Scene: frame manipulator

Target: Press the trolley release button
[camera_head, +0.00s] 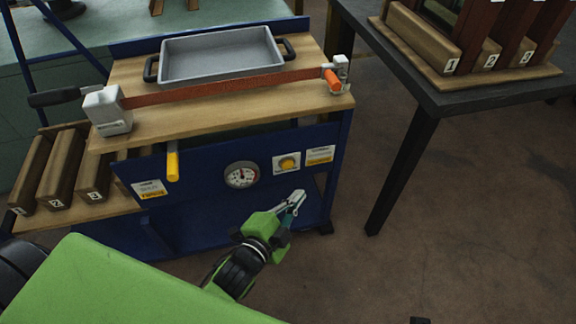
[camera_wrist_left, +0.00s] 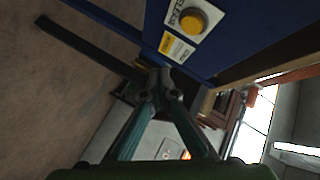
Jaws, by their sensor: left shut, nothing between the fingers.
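The release button is a round yellow button (camera_head: 287,163) on a white plate on the trolley's blue front panel (camera_head: 206,170). In the left wrist view the yellow button (camera_wrist_left: 193,20) shows near the top edge, right of the fingertips. My left gripper (camera_head: 298,197) is shut and empty, just below the button in the head view, in front of the blue trolley. A small gap shows between its fingertips and the button. In the left wrist view the closed fingers (camera_wrist_left: 164,82) meet at the middle. My right gripper is not in view.
A round gauge (camera_head: 241,175) and a yellow handle (camera_head: 172,163) are left of the button.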

